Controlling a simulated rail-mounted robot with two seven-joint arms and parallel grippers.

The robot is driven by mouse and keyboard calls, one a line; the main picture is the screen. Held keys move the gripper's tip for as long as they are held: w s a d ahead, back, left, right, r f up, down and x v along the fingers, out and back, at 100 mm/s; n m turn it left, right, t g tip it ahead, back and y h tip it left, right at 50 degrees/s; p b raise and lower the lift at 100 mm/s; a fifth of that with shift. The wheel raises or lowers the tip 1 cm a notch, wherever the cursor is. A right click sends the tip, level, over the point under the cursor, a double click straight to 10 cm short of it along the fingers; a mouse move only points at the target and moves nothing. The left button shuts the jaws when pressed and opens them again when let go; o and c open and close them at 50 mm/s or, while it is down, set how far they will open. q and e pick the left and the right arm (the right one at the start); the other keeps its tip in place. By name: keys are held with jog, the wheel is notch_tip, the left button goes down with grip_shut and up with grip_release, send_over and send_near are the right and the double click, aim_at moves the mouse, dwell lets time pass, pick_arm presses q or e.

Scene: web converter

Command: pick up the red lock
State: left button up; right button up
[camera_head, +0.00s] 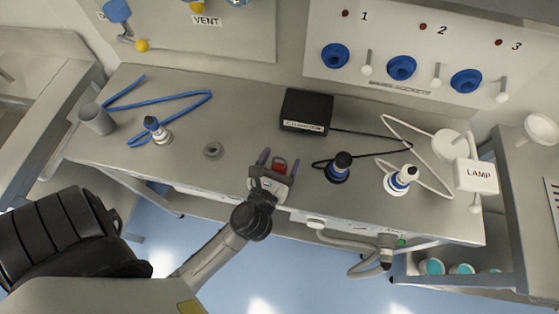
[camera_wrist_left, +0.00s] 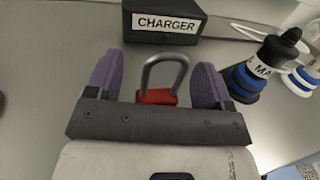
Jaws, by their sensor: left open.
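The red lock (camera_head: 279,165) is on the grey bench near its front edge, in the middle of the head view. In the left wrist view the red lock (camera_wrist_left: 158,97) shows its red body and a grey metal shackle pointing away from my wrist. My left gripper (camera_head: 271,158) is open, with one purple finger on each side of the lock. In the left wrist view the fingers of my left gripper (camera_wrist_left: 157,75) stand apart from the lock with gaps on both sides. The lower part of the lock is hidden behind the gripper body. My right gripper is not in view.
A black charger box (camera_head: 306,110) stands just beyond the lock; it also shows in the wrist view (camera_wrist_left: 165,22). A dark-topped blue connector (camera_head: 338,168) and a white one (camera_head: 401,181) stand to the right.

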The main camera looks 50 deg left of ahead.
pick_arm(q)
jog(key=shift+w+a, duration=0.3)
jog(key=shift+w, duration=0.35)
jog(key=c, duration=1)
